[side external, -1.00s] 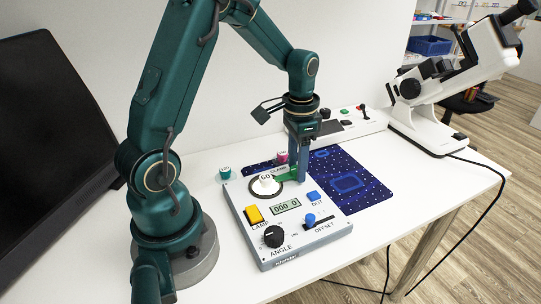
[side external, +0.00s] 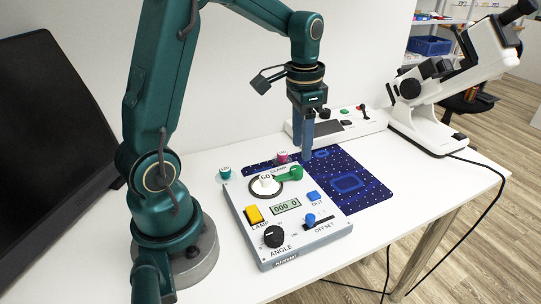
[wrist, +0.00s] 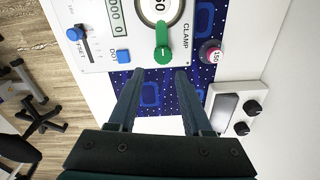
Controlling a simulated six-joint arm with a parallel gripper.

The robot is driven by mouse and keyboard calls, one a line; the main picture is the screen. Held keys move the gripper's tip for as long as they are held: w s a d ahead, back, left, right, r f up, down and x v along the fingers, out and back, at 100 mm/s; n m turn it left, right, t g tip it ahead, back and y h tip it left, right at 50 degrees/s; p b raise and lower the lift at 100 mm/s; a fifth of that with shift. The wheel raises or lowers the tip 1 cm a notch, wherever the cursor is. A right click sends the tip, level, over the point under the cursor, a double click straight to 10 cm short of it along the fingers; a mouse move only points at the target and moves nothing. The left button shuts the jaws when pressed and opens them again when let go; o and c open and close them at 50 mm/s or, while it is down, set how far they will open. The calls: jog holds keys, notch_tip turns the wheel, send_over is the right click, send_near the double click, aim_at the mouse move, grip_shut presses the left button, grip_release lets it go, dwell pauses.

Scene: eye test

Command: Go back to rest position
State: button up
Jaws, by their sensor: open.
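My gripper (side external: 307,155) is raised above the blue patterned mat, just behind the control panel's far right corner, in the side view. In the wrist view its two fingers (wrist: 157,75) stand apart with nothing between them. The grey-white control panel (side external: 293,246) lies on the table with a yellow lamp switch (side external: 254,214), a black angle knob (side external: 273,236), a blue offset slider (side external: 310,220), a blue dot button (side external: 313,196) and a small display reading zeros. Its green clamp lever (side external: 295,173) also shows in the wrist view (wrist: 162,53), apart from the fingers.
The blue mat (side external: 372,193) lies beside the panel. A pink weight-like knob (side external: 282,157) and a teal one (side external: 225,173) stand behind the panel. A white box with buttons (side external: 352,124) and a white microscope-like instrument (side external: 423,126) stand further back. A dark screen (side external: 50,150) is at left.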

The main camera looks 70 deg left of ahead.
jog(key=s+d+r+m+t, duration=0.1)
jog(key=s+d+r+t, duration=0.2)
jog(key=s+d+r, duration=0.3)
jog(key=s+d+n+t, duration=0.2)
jog(key=s+d, duration=0.2)
jog(key=s, duration=0.2)
jog(key=shift+f+n, duration=0.3)
jog(key=shift+n, duration=0.1)
jog(key=shift+o, duration=0.2)
